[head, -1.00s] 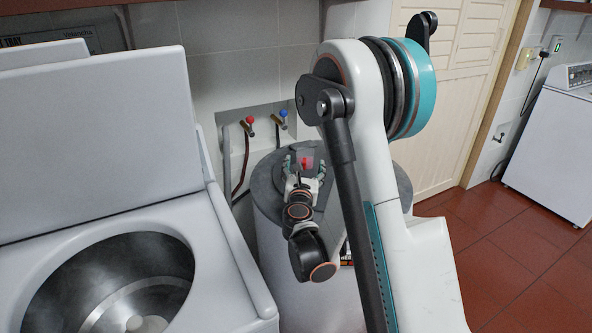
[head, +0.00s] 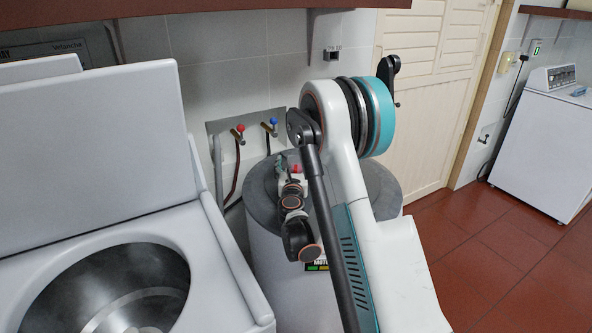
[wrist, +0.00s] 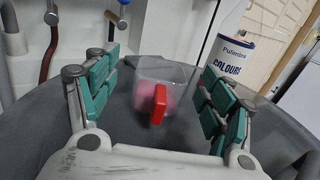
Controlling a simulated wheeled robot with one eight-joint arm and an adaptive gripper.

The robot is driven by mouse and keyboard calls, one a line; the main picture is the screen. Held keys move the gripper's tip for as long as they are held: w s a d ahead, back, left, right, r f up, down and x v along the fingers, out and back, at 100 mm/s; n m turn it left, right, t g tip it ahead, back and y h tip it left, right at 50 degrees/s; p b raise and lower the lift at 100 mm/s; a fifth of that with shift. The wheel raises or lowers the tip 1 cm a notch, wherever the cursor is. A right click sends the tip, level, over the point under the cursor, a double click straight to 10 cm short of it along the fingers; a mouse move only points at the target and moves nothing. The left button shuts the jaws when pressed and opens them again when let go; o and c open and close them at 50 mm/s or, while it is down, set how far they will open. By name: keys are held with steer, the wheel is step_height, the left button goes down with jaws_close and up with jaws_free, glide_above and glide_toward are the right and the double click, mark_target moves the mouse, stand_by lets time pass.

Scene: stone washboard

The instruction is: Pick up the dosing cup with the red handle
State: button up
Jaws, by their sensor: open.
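The dosing cup (wrist: 165,82) is a small clear cup with a red handle (wrist: 158,104) and something pink inside. In the wrist view it stands on a round grey top (wrist: 100,150), with its handle facing me. My gripper (wrist: 158,108) is open, with one teal-padded finger on each side of the cup and space between the pads and the cup. In the head view my gripper (head: 289,166) is over the grey top, and only a little red of the handle (head: 296,169) shows; my arm hides the rest.
A white bottle labelled "COLOURS" (wrist: 232,55) stands behind the cup to the right, close to my right finger. Taps (head: 238,130) and hoses are on the wall behind. An open washing machine (head: 215,215) is at the left. Red floor (head: 480,260) lies open at the right.

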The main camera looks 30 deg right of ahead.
mark_target(296, 159)
steer(key=w+d, duration=0.1)
steer(key=w+d+f+b, duration=0.1)
steer(key=w, duration=0.1)
steer(key=shift+d, duration=0.15)
steer(key=shift+w+d+r+b, duration=0.15)
steer(key=shift+w+b, duration=0.15)
steer(key=shift+w, duration=0.15)
steer(key=c, duration=1.2)
